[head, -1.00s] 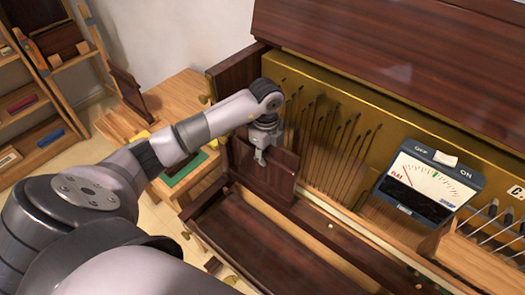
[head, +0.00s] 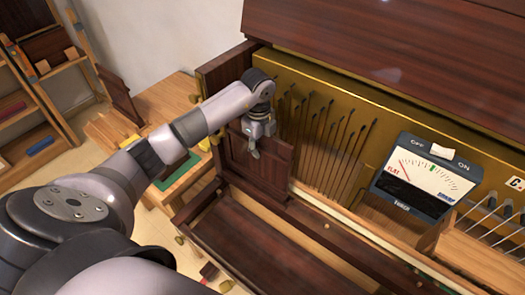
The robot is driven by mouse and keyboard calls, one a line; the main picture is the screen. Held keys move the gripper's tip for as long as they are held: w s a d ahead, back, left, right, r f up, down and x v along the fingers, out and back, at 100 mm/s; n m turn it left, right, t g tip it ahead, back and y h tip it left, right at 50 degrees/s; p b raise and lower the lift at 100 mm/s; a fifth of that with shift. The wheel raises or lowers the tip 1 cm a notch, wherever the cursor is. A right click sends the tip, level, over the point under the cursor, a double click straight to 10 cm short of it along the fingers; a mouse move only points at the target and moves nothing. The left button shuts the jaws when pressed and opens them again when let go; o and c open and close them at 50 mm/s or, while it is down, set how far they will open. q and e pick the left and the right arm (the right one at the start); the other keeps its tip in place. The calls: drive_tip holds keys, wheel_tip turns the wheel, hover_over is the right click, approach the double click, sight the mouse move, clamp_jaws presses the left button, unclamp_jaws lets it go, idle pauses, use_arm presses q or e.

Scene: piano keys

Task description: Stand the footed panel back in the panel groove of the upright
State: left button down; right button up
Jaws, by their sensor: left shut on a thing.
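The footed panel (head: 268,166) is a dark brown wooden board standing at the left end of the open upright (head: 300,232), in front of the gold-coloured frame. My left gripper (head: 254,152) is at the panel's top edge, shut on it. The panel looks about upright. Its foot and the panel groove are hidden from this view, so I cannot tell whether it is seated. My right gripper is not in view.
A tuner box (head: 422,178) with a dial sits to the right on the piano. A wooden tool rack (head: 480,247) is beside it. A wooden bench (head: 160,100) with another dark panel (head: 120,95) stands at left, near shelves (head: 35,110).

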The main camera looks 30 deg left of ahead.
use_arm(q)
drive_tip(key=shift+f+b, duration=1.3)
drive_tip(key=shift+f, duration=0.85)
drive_tip(key=c, duration=1.1)
unclamp_jaws()
drive_tip(key=shift+f, duration=0.1)
wheel_tip(320, 180, up, 12)
drive_tip(key=shift+r, duration=0.1)
drive_tip(key=shift+s, duration=0.15)
